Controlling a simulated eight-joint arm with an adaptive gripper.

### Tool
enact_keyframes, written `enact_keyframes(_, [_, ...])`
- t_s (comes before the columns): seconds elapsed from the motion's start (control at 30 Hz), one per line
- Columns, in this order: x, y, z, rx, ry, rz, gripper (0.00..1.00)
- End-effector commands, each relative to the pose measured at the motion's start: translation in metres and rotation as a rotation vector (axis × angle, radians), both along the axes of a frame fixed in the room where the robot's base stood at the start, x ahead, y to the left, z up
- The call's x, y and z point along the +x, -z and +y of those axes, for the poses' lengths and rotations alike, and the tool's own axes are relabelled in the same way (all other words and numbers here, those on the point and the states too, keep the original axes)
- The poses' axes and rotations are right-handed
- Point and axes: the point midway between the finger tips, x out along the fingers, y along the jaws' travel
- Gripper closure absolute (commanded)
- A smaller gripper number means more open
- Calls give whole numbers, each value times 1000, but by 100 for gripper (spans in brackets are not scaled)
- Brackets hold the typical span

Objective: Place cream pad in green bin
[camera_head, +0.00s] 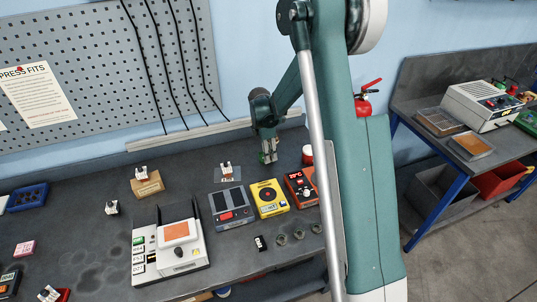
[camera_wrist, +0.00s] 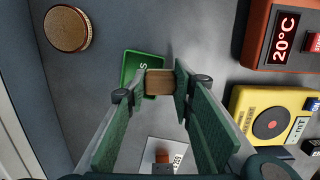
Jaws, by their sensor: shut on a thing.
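My gripper (camera_head: 268,157) hangs over the back of the bench in the head view. In the wrist view its green fingers (camera_wrist: 160,86) are shut on a small tan-brown block (camera_wrist: 160,82), which I take to be the cream pad. The block sits between the fingertips. In the head view the pad and bin are too small to make out.
An orange-red 20°C device (camera_head: 301,188) and a yellow device (camera_head: 269,198) stand close by, to the right in the wrist view. A copper-coloured round lid (camera_wrist: 68,28) is at upper left there. A small plate (camera_head: 228,174) bears a small part. A grey scale (camera_head: 231,207) stands in front.

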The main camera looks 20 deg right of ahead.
Motion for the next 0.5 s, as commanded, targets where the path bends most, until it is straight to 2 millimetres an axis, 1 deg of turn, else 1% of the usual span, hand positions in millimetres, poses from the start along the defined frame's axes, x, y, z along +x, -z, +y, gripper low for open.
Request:
enact_keyframes(0.17, [0,4,0,0,0,0,85])
enact_keyframes(0.2, [0,4,0,0,0,0,72])
enact_keyframes(0.3, [0,3,0,0,0,0,60])
enact_keyframes(0.5, [0,3,0,0,0,0,60])
